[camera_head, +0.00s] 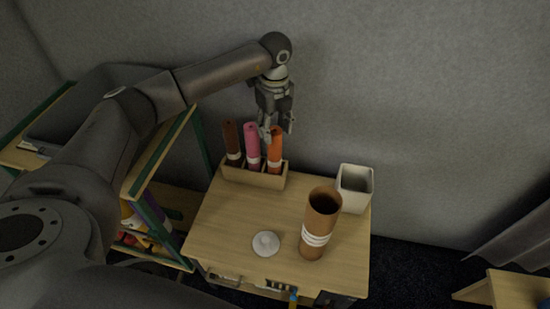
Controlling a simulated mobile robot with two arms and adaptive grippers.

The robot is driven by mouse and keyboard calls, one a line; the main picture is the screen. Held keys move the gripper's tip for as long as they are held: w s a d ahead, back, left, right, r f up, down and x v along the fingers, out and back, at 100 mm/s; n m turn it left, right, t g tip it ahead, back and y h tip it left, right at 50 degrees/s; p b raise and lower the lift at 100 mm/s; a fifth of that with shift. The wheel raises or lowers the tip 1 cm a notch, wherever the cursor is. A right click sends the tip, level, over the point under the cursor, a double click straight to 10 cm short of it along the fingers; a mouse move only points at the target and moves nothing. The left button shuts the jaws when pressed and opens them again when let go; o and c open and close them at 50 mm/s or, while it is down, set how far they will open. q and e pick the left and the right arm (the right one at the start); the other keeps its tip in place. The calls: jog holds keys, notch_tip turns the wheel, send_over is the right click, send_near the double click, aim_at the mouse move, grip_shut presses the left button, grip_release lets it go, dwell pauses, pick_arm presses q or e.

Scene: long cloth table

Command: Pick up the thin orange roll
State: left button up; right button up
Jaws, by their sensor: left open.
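The thin orange roll (275,151) stands upright in the right end of a small wooden holder (253,178) at the back left of the wooden table. A white band wraps its lower part. A pink roll (252,146) and a brown roll (232,142) stand beside it to the left in the same holder. My left gripper (277,132) is open, fingers pointing down, at the top of the orange roll. Its fingers overlap the roll's top in the picture; I cannot tell whether they touch it. My right gripper is not in view.
A large brown tube (320,222) with white bands stands at the table's right front. A square whitish pot (355,188) stands behind it. A white round lid-like object (266,244) lies near the front edge. The table's (222,229) left front is clear. A green-framed shelf (155,165) stands left.

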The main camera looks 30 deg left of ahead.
aim_at(274, 141)
pick_arm(q)
jog(key=shift+f, duration=0.7)
jog(key=shift+f+b, duration=0.55)
jog(key=shift+f, duration=1.55)
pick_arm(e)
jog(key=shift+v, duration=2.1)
pick_arm(q)
jog(key=shift+s, duration=0.1)
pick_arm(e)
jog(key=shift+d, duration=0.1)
pick_arm(q)
grip_shut()
